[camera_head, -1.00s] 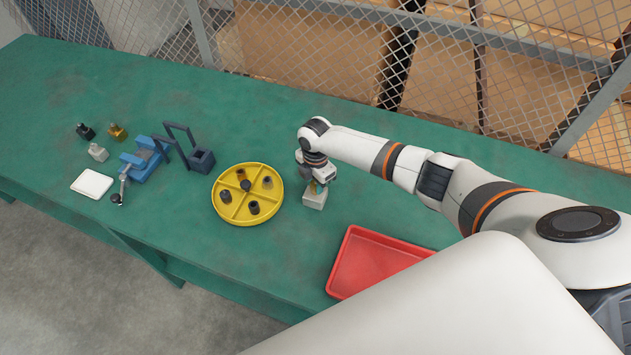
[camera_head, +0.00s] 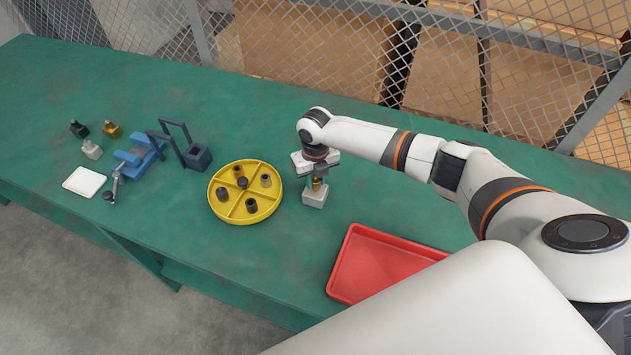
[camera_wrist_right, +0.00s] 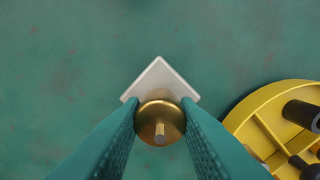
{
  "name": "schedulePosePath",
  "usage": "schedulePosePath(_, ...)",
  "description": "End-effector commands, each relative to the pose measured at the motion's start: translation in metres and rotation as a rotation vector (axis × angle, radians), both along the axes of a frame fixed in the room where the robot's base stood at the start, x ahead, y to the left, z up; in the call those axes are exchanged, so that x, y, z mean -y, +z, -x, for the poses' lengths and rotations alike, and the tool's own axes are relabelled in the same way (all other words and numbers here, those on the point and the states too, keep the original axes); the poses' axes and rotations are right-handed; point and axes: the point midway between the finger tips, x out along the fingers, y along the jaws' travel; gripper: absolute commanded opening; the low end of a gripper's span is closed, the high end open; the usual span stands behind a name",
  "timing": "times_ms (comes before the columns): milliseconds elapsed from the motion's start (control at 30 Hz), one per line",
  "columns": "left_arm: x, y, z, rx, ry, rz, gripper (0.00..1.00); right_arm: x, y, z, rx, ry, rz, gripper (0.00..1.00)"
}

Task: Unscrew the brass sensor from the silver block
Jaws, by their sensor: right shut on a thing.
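The silver block (camera_head: 314,198) stands on the green table just right of the yellow tray; its pale corner also shows in the right wrist view (camera_wrist_right: 160,77). The brass sensor (camera_wrist_right: 160,120) sits over the block, a round gold body with a small pale pin; in the head view it is a small gold piece (camera_head: 317,184) on top of the block. My right gripper (camera_head: 317,179) points down over the block. Its two teal fingers (camera_wrist_right: 160,118) are shut on the brass sensor, one on each side. Whether the thread is still engaged cannot be seen. My left gripper is not in view.
A round yellow divided tray (camera_head: 226,215) with several dark fittings is left of the block. A red tray (camera_head: 375,268) lies nearer, to the right. A blue vise (camera_head: 140,157), a dark blue framed holder (camera_head: 198,156), small blocks and a white pad (camera_head: 84,181) are farther left.

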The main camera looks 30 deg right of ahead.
Motion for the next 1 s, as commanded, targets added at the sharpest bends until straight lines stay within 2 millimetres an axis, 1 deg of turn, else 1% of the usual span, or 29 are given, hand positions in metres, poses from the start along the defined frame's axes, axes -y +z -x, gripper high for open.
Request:
schedulePosePath(367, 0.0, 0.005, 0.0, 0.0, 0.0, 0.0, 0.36, 0.0, 0.004, 0.001, -0.002, -0.003, 0.001, 0.0)
schedulePosePath(1000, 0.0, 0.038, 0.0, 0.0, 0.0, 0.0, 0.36, 0.0, 0.042, 0.001, -0.001, -0.005, 0.001, 0.0)
